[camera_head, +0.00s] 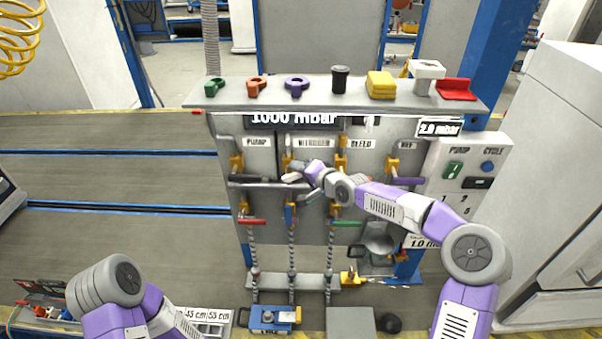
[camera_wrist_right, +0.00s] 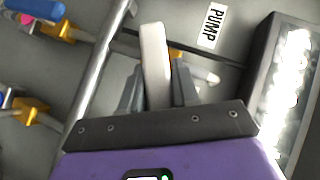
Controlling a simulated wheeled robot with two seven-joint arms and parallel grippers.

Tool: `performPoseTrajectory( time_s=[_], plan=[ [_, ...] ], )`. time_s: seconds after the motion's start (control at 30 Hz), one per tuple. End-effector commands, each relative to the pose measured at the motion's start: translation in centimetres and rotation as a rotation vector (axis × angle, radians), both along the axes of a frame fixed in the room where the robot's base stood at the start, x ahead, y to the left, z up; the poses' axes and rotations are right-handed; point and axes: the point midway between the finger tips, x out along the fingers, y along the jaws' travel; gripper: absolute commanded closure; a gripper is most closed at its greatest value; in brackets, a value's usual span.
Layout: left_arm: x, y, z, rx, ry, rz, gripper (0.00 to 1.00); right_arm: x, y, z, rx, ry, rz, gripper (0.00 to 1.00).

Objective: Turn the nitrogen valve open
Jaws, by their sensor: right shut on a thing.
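The nitrogen valve (camera_head: 287,162) sits on the grey panel under the label NITROGEN (camera_head: 313,142), its yellow body partly covered by my right gripper (camera_head: 302,174). In the right wrist view a pale grey-white lever handle (camera_wrist_right: 155,55) stands between the dark fingers of my right gripper (camera_wrist_right: 157,88), which is shut on it. The handle points along the gripper, and its lower part is hidden behind the gripper's front. My left arm shows only at the lower left of the head view; its gripper is out of view.
Other yellow-bodied valves stand close by: the pump valve (camera_head: 236,163) with a dark handle and the REF valve (camera_head: 393,165) with a purple one. Lower are red (camera_head: 240,222) and green (camera_head: 347,223) handles. A shelf (camera_head: 225,97) with knobs overhangs the panel.

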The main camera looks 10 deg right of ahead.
Motion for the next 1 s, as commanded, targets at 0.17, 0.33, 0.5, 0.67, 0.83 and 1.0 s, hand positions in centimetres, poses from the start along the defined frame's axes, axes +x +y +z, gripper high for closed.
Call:
performPoseTrajectory(
  time_s=[0.17,0.33,0.5,0.67,0.83,1.0],
  plan=[
    [0.0,0.0,-0.5,0.000,0.000,0.000,0.57,0.0,0.7,0.9,-0.167,0.016,0.003,1.00],
    [0.0,0.0,-0.9,0.000,0.000,0.000,0.57,0.1,1.2,1.4,-0.317,0.042,0.004,1.00],
    [0.0,0.0,-1.1,0.000,0.000,0.000,0.57,0.2,1.7,1.8,-0.469,0.066,0.004,1.00],
    [0.0,0.0,-1.1,0.000,0.000,0.000,0.57,0.3,2.3,2.0,-0.615,0.090,0.004,1.00],
    [0.0,0.0,-0.9,0.000,0.000,0.000,0.57,0.4,2.8,2.3,-0.765,0.116,0.002,1.00],
    [0.0,0.0,-0.6,0.000,0.000,0.000,0.57,0.5,3.2,2.3,-0.892,0.138,0.001,1.00]
  ],
)
